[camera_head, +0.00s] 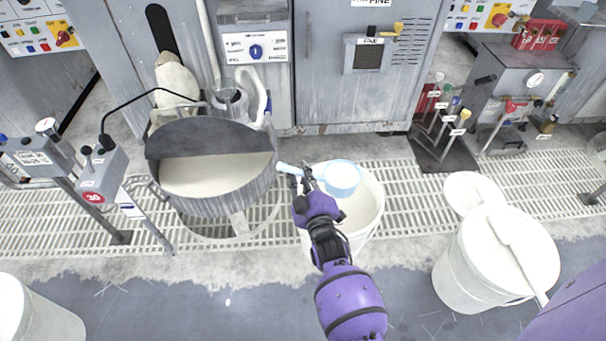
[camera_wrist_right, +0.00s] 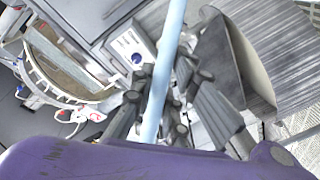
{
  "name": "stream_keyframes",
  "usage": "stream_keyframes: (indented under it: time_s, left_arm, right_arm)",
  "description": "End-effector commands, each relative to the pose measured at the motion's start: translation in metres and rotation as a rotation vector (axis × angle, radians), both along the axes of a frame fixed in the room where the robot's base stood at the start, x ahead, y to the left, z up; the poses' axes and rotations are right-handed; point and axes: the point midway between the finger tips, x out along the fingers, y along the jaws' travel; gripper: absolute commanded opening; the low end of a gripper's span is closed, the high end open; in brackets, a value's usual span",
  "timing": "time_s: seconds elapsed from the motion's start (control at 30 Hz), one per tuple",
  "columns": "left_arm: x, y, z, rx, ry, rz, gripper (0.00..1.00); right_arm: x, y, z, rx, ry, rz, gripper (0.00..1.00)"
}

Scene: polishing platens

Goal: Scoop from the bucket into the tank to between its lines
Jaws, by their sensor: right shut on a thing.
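My right gripper (camera_head: 305,180) is shut on the handle of a light blue scoop (camera_head: 341,179). The handle points left, and the round cup is on the right, over the open mouth of a white bucket (camera_head: 370,222). Whether the cup holds anything, I cannot tell. The bucket holds off-white material, partly hidden by my arm. Left of it stands a grey round tank (camera_head: 225,204), half covered by a dark lid, with pale liquid inside. I cannot make out its lines. In the right wrist view the blue handle (camera_wrist_right: 163,75) runs between the fingers. My left gripper is not in view.
A lidded white bucket (camera_head: 475,265) stands at the right, and another white container (camera_head: 40,315) at the lower left. A control post (camera_head: 98,172) stands left of the tank. Grey cabinets (camera_head: 365,85) line the back.

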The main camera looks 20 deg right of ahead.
Motion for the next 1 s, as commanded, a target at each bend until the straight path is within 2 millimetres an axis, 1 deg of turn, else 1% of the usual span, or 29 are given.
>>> stream_keyframes:
  time_s: [0.03, 0.23, 0.4, 1.0]
  left_arm:
    - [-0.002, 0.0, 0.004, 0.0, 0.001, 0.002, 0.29]
    - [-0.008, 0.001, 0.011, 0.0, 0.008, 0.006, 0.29]
    - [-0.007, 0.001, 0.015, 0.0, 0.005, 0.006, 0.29]
    - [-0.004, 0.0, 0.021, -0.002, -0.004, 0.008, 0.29]
  right_arm:
    - [0.001, 0.0, 0.008, -0.004, -0.007, 0.0, 0.0]
    - [0.001, 0.0, 0.017, -0.004, -0.006, 0.001, 0.0]
    - [0.001, 0.0, 0.023, -0.004, -0.005, 0.0, 0.0]
    - [0.001, 0.0, 0.026, -0.003, -0.005, 0.001, 0.0]
